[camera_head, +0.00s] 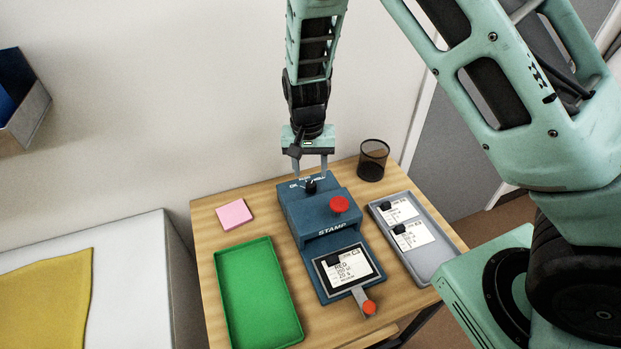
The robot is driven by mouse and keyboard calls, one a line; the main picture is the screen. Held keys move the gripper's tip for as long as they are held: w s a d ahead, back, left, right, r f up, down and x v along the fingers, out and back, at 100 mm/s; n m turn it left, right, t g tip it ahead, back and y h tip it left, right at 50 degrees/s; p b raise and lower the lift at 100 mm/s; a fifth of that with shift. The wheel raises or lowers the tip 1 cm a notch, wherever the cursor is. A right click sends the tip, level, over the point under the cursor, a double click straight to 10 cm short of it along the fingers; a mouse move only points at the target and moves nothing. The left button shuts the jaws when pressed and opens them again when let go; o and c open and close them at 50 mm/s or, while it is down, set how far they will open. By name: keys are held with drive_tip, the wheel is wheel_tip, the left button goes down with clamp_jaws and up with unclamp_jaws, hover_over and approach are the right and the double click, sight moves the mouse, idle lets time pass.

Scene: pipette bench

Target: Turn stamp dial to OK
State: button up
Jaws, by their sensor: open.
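The blue stamp machine (330,229) stands in the middle of the wooden table. Its small black dial (310,187) is on top at the back, with white markings around it; "OK" appears to be at the left. I cannot tell which marking the dial points to. My gripper (311,174) is open and points down right above the dial, its two fingers on either side of it. Whether the fingers touch the dial is too small to tell. A red button (339,204) sits on the machine's top. A labelled card (347,268) lies in the front slot, beside a red-knobbed lever (369,307).
A green tray (248,337) lies left of the machine, and a pink note pad (234,215) lies behind it. A grey tray (424,268) with cards is at the right. A black mesh cup (373,160) stands at the back right. The wall is close behind the table.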

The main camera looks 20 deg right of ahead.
sight(311, 184)
wheel_tip(311, 184, down, 5)
drive_tip(key=shift+d+r, duration=0.1)
idle(0.3)
drive_tip(key=c, duration=1)
